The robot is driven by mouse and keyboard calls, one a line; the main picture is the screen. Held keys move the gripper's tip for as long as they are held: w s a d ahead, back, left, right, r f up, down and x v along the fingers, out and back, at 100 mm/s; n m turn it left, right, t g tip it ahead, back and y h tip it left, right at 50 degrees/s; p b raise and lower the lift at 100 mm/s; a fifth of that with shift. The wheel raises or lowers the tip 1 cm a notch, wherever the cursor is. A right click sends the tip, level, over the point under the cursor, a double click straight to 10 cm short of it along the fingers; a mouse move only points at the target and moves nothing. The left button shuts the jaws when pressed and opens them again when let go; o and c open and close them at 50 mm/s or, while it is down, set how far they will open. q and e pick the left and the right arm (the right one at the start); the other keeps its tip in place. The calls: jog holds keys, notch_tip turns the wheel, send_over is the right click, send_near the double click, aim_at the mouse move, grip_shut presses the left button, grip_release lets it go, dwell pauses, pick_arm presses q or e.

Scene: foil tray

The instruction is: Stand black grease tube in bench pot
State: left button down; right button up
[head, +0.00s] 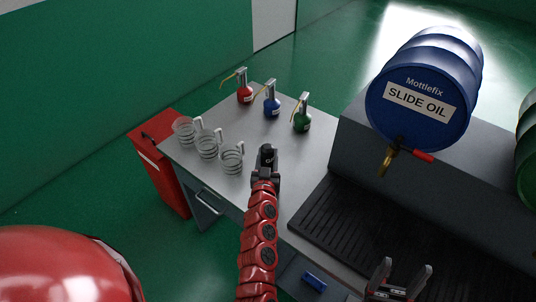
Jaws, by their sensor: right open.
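I cannot make out a black grease tube or a bench pot for certain. My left gripper (267,160), at the end of the red arm from the bottom middle, is over the grey bench top. A black shape shows at its tip; I cannot tell whether it is the fingers or something held. My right gripper (398,279) is at the bottom right, in front of the black grate, with its two grey fingers apart and nothing visible between them.
Three clear jugs (207,146) stand at the bench's left; red (244,93), blue (271,106) and green (302,122) oil cans stand behind. A blue slide oil drum (420,92) with a tap overhangs the black grate (350,222). A red cabinet (160,165) is left.

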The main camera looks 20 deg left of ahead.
pick_arm(q)
jog(key=shift+f, duration=0.35)
jog(key=shift+c, duration=1.4)
grip_release()
jog(key=shift+s+d+f+b, duration=0.1)
jog(key=shift+s+d+b, duration=0.15)
jog(key=shift+s, duration=0.2)
jog(key=b+v, duration=0.2)
jog(key=v, duration=1.4)
jog(key=shift+s, duration=0.25)
jog(key=shift+a, duration=0.1)
